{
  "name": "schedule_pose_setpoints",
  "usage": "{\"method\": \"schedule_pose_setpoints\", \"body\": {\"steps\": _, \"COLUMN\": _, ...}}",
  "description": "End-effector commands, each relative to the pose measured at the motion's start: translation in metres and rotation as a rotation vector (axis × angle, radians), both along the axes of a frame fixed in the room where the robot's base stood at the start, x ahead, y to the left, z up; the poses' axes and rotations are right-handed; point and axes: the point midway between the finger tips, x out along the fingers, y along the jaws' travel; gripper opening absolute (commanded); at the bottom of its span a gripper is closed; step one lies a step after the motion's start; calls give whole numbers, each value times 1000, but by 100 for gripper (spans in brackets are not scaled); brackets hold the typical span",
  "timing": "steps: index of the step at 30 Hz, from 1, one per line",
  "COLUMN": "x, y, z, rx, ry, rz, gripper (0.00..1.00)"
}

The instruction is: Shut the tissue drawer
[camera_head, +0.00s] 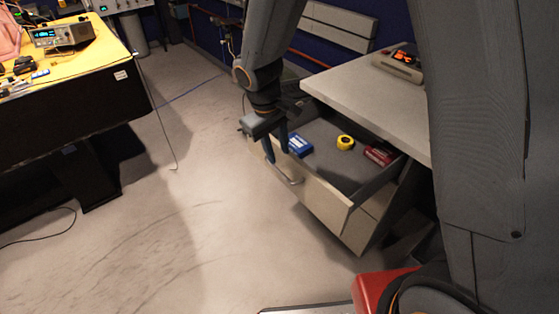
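The drawer (318,197) is pulled out from under a pale worktop. It has a cream front panel and a grey inside. A curved metal handle (289,181) is on its front. In the drawer lie a small blue box (300,146), a yellow ring-shaped roll (345,142) and a dark red box (378,154). My gripper (277,153) points down at the left end of the drawer front, above and left of the handle. Its two fingers are apart, with nothing seen between them. I cannot tell whether they touch the panel.
The worktop (362,98) carries a grey device with a lit orange display (398,62). A second drawer front (362,228) shows below. A yellow-topped bench (80,65) with instruments stands at left. The pale floor (190,210) between is mostly clear, with thin cables.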

Motion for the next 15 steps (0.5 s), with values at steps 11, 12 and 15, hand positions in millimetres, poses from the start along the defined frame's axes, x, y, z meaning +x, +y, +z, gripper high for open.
{"method": "schedule_pose_setpoints", "body": {"steps": 11, "x": 7, "y": 3, "z": -36, "rx": -9, "ry": 1, "rz": 23, "gripper": 28}}
{"method": "schedule_pose_setpoints", "body": {"steps": 12, "x": 7, "y": 2, "z": -42, "rx": -9, "ry": 0, "rz": 21, "gripper": 28}}
{"method": "schedule_pose_setpoints", "body": {"steps": 15, "x": 8, "y": -1, "z": -55, "rx": -7, "ry": 0, "rz": 23, "gripper": 28}}
